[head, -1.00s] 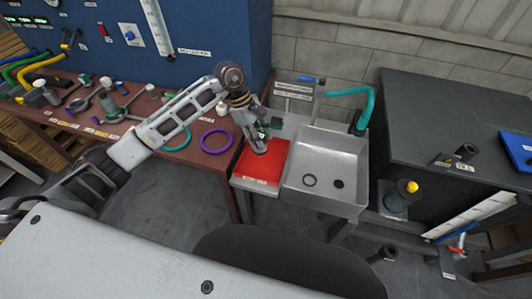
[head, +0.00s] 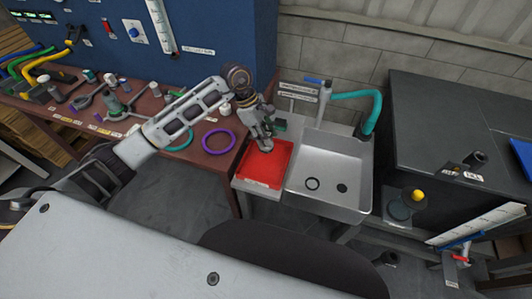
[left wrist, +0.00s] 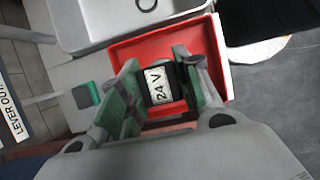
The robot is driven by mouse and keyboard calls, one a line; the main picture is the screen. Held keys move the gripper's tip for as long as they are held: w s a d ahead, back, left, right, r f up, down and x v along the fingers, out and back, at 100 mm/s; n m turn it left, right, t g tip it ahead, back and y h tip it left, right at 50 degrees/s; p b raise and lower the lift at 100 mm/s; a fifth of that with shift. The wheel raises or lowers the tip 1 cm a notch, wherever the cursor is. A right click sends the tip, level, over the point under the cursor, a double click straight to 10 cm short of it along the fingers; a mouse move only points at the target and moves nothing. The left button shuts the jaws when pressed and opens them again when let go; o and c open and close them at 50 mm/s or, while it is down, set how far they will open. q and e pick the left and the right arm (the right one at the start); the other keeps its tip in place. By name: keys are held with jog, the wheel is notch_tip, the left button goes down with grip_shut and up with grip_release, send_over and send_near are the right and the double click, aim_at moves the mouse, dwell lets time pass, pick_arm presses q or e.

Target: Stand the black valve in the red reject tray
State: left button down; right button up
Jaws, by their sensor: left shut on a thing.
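My left gripper (head: 267,147) is over the back part of the red reject tray (head: 264,172), pointing down. In the left wrist view, its green-padded fingers (left wrist: 154,82) are shut on the black valve (left wrist: 158,72), which has a white "24 V" label facing the camera. The red tray (left wrist: 218,82) shows behind and around the valve. The fingers hide much of the valve, and I cannot tell whether its base touches the tray floor. In the head view the valve is mostly hidden by the gripper. My right gripper is not in view.
A metal sink (head: 327,172) with a teal-hosed tap (head: 355,95) adjoins the tray on the right. A purple ring (head: 218,141) and several parts lie on the brown bench to the left. The front of the tray is bare. A dark cabinet (head: 450,120) stands at the right.

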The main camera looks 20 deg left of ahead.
pick_arm(q)
notch_tip(320, 180, down, 3)
jog(key=shift+f, duration=0.65)
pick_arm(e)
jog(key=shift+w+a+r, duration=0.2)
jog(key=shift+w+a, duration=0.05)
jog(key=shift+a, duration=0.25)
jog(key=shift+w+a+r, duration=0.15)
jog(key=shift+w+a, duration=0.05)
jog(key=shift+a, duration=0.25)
pick_arm(q)
jog(key=shift+f+p, duration=0.55)
jog(key=shift+f, duration=1.35)
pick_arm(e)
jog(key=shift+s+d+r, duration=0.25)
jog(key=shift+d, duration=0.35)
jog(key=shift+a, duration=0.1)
